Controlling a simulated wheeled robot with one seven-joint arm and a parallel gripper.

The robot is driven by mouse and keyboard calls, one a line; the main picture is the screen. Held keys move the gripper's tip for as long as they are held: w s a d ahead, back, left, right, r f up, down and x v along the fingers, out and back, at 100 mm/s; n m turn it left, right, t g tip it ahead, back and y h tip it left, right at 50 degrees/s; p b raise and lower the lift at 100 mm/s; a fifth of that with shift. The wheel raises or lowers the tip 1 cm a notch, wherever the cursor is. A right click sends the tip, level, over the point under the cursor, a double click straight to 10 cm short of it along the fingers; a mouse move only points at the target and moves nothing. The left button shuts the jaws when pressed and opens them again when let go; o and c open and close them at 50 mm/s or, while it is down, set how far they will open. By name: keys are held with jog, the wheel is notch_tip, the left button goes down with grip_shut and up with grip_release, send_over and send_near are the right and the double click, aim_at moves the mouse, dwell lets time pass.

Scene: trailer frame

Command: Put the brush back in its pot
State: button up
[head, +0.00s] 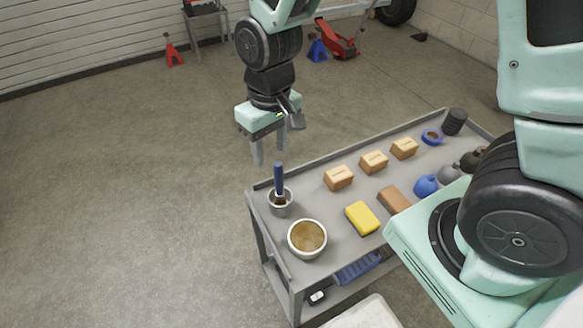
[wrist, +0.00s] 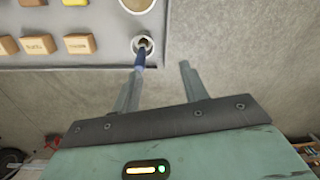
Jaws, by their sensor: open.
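My gripper (head: 272,158) is open and empty, pointing down just above and left of the brush handle. Its fingers (wrist: 158,85) are spread apart in the wrist view. I cannot tell whether the left finger touches the handle.
The grey cart (head: 315,205) holds a bowl of brown liquid (head: 307,238), a yellow sponge (head: 362,218), a brown block (head: 394,200), wooden blocks (head: 339,177), a blue round item (head: 426,186), a tape roll (head: 432,136) and a black cylinder (head: 454,121). Floor left of the cart is clear.

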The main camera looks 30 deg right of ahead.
jog(key=s+a+r+n, duration=0.1)
jog(key=s+r, duration=0.3)
jog(key=s, duration=0.4)
jog(key=s+a+r+n, duration=0.1)
jog(key=s+r+n, duration=0.2)
jog(key=s, duration=0.5)
jog(key=shift+s+a+r, duration=0.25)
jog(key=shift+a+r, duration=0.1)
jog(key=shift+r, duration=0.4)
